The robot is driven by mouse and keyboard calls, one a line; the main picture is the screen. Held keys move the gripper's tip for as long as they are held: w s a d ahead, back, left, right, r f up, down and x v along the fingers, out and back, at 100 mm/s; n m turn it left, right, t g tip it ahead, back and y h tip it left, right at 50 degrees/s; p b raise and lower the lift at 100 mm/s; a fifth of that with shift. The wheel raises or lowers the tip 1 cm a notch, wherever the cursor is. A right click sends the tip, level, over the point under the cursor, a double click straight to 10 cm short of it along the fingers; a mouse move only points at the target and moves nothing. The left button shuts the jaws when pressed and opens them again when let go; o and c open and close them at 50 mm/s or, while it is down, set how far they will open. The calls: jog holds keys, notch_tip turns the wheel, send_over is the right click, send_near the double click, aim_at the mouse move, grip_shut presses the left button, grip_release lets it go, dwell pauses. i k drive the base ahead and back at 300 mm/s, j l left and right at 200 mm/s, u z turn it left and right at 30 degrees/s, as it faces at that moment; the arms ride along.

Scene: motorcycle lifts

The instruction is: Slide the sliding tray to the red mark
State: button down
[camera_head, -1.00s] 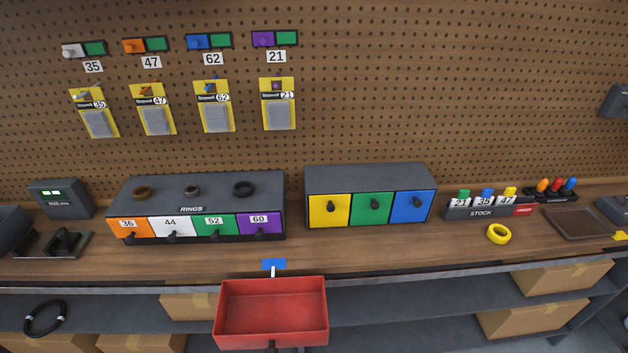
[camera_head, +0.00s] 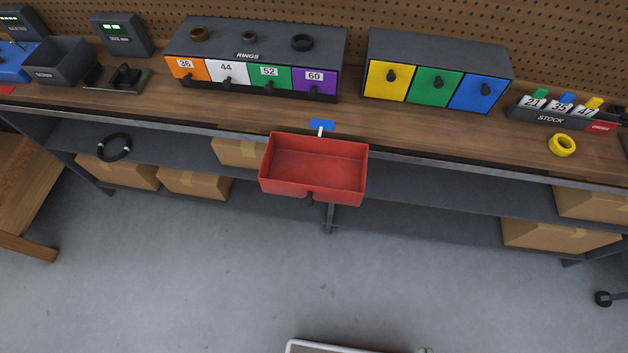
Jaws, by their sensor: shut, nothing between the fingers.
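The sliding tray is a red open box (camera_head: 312,185) hanging at the bench's front edge, near the middle of the picture. It looks empty and has a dark knob (camera_head: 310,198) low on its front. A white pointer (camera_head: 320,132) at its back stands at a blue mark (camera_head: 322,125) on the bench top. A red patch (camera_head: 6,90), cut by the left picture edge, lies near the bench's front edge and looks like the red mark. The tray is well to the right of it. My gripper is not in view.
A dark rail (camera_head: 440,166) runs along the bench front. A RINGS drawer unit (camera_head: 262,42), a three-colour drawer unit (camera_head: 440,50) and a yellow ring (camera_head: 562,145) are on the bench. Cardboard boxes (camera_head: 195,184) sit on the shelf below. The floor in front is largely clear.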

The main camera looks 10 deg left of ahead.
aim_at(311, 169)
jog(key=k+u, duration=0.1)
jog(key=u, duration=0.3)
jog(key=k+u, duration=0.1)
jog(key=u, duration=0.35)
jog(key=k+u, duration=0.1)
jog(key=u, duration=0.3)
jog(key=j+u, duration=0.1)
jog(key=u, duration=0.3)
jog(key=k+j, duration=0.05)
